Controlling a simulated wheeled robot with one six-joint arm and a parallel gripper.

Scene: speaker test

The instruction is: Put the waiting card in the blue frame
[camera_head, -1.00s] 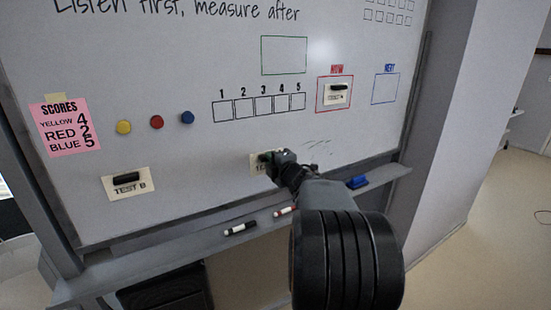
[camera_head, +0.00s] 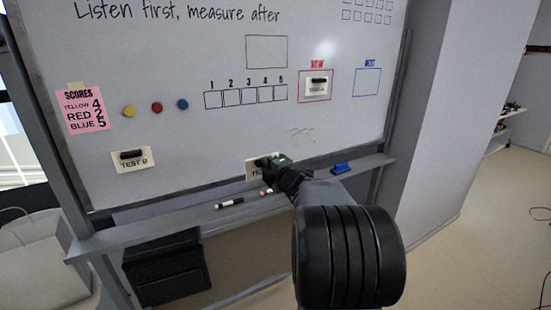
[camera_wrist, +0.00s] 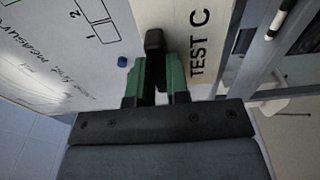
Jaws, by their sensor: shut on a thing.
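My gripper (camera_head: 277,167) is shut on the dark handle (camera_wrist: 154,42) of the white TEST C card (camera_head: 252,169). In the wrist view the green fingers flank this handle, and the card (camera_wrist: 201,40) reads TEST C sideways. The card appears to be held off the whiteboard, overlapping its lower edge in the head view; my gripper hides its right part. The blue frame (camera_head: 367,96) is empty, under the blue NEXT label (camera_head: 370,64) at upper right. The red frame (camera_head: 301,95) under NOW holds the TEST A card (camera_head: 317,89). The TEST B card (camera_head: 133,160) is on the board at lower left.
The whiteboard (camera_head: 215,130) has a ledge (camera_head: 150,232) with a marker (camera_head: 229,203) and a blue eraser (camera_head: 340,168). Yellow, red and blue magnets sit beside the pink scores sheet (camera_head: 82,110).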

